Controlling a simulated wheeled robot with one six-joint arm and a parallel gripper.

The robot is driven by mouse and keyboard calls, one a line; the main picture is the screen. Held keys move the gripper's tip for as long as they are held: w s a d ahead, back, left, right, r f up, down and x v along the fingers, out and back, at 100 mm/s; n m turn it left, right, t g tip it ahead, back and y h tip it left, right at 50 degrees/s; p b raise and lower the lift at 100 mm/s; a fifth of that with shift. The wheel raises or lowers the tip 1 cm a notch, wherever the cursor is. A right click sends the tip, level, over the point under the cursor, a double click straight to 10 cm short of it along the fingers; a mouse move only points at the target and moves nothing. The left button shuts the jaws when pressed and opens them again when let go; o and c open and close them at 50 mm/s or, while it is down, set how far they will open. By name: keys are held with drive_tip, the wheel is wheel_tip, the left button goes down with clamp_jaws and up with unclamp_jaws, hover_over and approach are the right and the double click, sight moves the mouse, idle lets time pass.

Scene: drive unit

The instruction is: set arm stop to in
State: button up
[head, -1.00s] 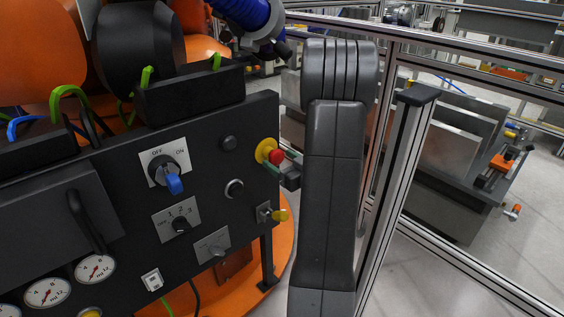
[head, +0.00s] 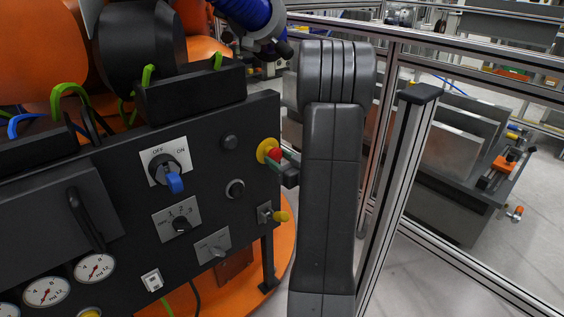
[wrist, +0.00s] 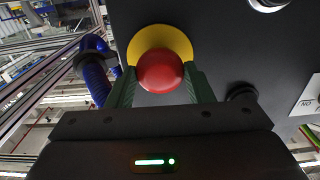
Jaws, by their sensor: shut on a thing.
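The arm stop is a red mushroom button (head: 275,155) on a yellow collar (head: 264,148), at the right edge of the dark control panel. In the wrist view the red button (wrist: 160,72) sits centred in front of the yellow collar (wrist: 160,33). My gripper (head: 280,161) reaches it from the right. Its green fingers flank the button in the wrist view, one on each side, and are shut on it. Part of the red head is hidden by the fingers in the head view.
A metal fence post (head: 398,180) stands close right of my arm.

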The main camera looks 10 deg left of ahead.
drive_tip(key=o, duration=1.4)
drive_tip(key=shift+w+a, duration=0.1)
drive_tip(key=shift+a, duration=0.05)
drive_tip(key=v, duration=1.4)
drive_tip(key=shift+p, duration=0.4)
drive_tip(key=shift+w+a, duration=0.15)
drive_tip(key=shift+a, duration=0.05)
drive_tip(key=x, duration=1.3)
drive_tip(key=shift+w+a+b, duration=0.15)
drive_tip(key=shift+b, duration=0.25)
